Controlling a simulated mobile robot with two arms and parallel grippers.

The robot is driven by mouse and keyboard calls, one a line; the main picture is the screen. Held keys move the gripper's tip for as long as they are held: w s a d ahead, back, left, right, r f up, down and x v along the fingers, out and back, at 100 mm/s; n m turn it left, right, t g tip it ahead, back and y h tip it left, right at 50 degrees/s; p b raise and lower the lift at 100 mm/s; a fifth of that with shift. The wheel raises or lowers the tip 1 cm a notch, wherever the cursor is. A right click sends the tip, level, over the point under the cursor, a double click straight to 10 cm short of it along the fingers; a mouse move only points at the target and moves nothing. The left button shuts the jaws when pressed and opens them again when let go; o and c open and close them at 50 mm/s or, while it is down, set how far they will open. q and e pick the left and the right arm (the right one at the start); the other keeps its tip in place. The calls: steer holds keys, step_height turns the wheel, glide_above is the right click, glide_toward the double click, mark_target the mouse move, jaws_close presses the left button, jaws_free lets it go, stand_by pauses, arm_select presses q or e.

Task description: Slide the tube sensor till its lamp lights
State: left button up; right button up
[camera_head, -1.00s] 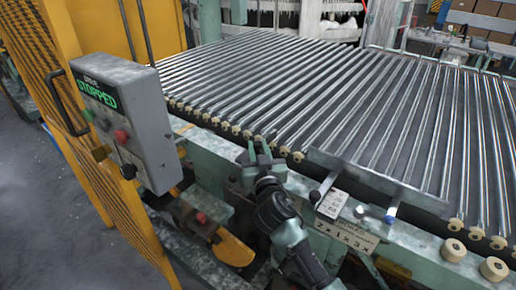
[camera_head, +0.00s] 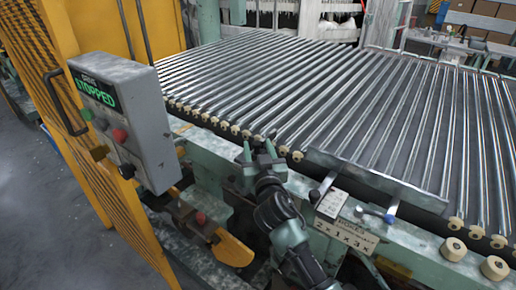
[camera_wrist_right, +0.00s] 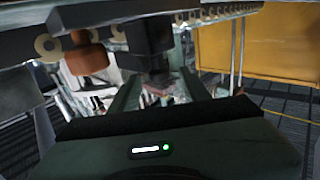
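My right gripper (camera_head: 259,152) is at the near edge of the roller bed, with its two fingers pointing up and visibly apart. In the right wrist view, a dark block (camera_wrist_right: 150,38) hangs ahead of the gripper, between the lines of the fingers. It may be the tube sensor, but I cannot be sure, and I cannot tell whether the fingers touch it. An orange-brown knob (camera_wrist_right: 87,60) is to its left. I cannot make out a lit sensor lamp. My left gripper is not in view.
A grey control box (camera_head: 135,120) on the left has a display reading STOPPED. Long glass tubes (camera_head: 320,90) lie across the bed.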

steer(key=s+d, duration=0.1)
steer(key=s, duration=0.6)
steer(key=shift+s+b, duration=0.35)
steer(key=shift+s, duration=0.05)
steer(key=shift+d, duration=0.1)
